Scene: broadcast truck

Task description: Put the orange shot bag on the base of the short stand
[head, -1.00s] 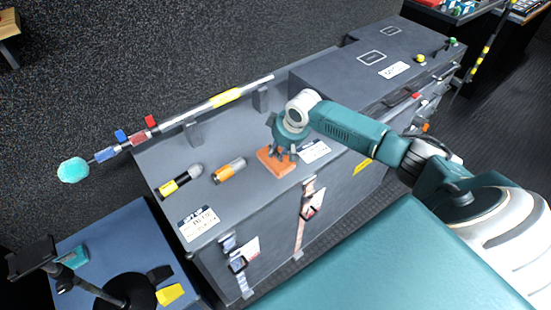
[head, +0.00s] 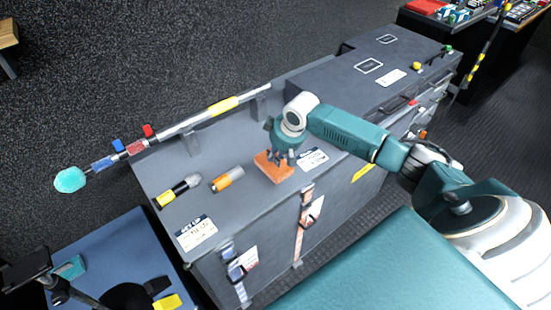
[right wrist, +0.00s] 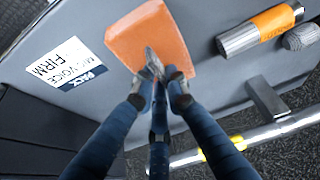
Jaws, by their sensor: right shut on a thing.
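The orange shot bag (head: 272,170) lies on top of the grey case. It also shows in the right wrist view (right wrist: 150,35) at the top. My right gripper (head: 277,158) points down at the bag, and its fingertips (right wrist: 163,72) are shut on the bag's top. The bag appears to rest on the case still. A short stand with a black round base (head: 126,297) is at the bottom left on a blue surface, partly cut off by the frame.
Two microphones, one with an orange band (head: 227,179) and one with a yellow band (head: 178,190), lie left of the bag. A long boom pole (head: 222,106) lies along the case's back edge. A yellow block (head: 167,302) is beside the stand's base. A paper label (head: 196,233) lies near the front.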

